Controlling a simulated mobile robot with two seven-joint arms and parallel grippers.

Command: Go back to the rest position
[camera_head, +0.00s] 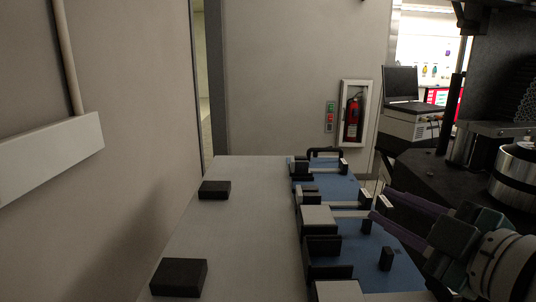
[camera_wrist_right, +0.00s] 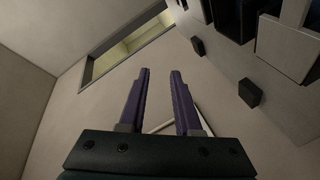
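My right gripper (camera_head: 380,207) comes in from the lower right of the head view, with two purple fingers pointing left over the right side of the blue mat (camera_head: 405,278). In the right wrist view my right gripper (camera_wrist_right: 160,71) shows its two fingers apart with nothing held between them. Beyond the fingers in that view are plain walls and a recessed opening. My left gripper is not in view.
A pale table (camera_head: 235,240) carries black blocks (camera_head: 179,277) on its left. Several black and grey fixtures (camera_head: 322,248) line the mat's left edge. A dark testing machine (camera_head: 440,175) stands at right. The middle of the table is clear.

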